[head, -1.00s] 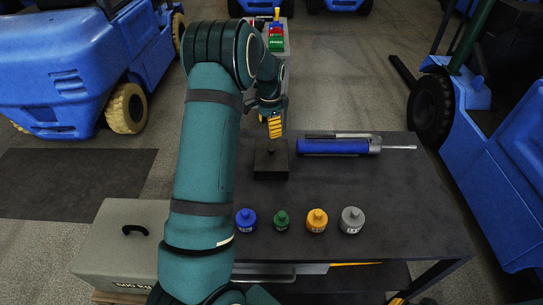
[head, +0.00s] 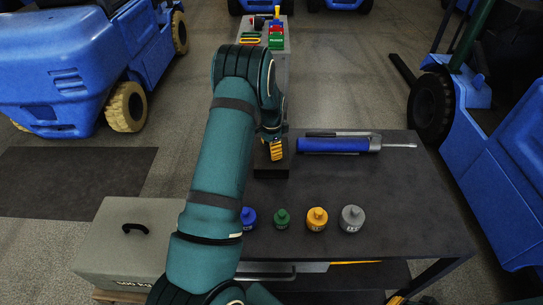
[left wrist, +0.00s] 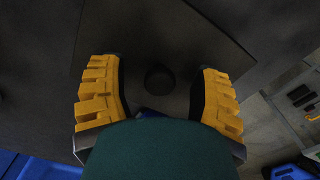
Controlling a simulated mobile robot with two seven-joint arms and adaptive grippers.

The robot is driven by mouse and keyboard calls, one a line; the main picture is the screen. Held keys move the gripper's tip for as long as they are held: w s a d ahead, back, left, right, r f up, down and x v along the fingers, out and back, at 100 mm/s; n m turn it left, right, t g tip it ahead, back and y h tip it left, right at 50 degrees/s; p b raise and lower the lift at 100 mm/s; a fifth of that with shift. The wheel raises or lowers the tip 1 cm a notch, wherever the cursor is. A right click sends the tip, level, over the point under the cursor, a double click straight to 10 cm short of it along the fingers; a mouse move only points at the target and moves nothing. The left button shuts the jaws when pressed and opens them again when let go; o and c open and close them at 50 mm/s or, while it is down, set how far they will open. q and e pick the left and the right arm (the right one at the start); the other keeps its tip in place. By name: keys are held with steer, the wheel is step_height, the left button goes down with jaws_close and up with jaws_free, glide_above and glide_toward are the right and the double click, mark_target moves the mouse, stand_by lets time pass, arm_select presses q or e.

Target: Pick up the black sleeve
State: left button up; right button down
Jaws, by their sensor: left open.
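The black sleeve (left wrist: 159,78) shows in the left wrist view as a dark round shape seen from above, between my yellow fingers. It stands over a dark square base (head: 271,173), which sits near the left edge of the dark table in the head view. My left gripper (head: 275,150) is above the base, and hides the sleeve in the head view. In the left wrist view the gripper's (left wrist: 160,76) two fingers are wide apart, one on each side of the sleeve, with no visible contact. My right gripper is not in view.
On the table (head: 400,215) stand blue (head: 248,218), green (head: 282,219), yellow (head: 317,219) and grey (head: 352,218) weights in a row. A blue cylindrical tool (head: 340,144) lies behind, right of the base. A grey box (head: 125,245) is at front left.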

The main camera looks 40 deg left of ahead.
arm_select(q)
jaws_close()
steer(key=shift+r, duration=0.1)
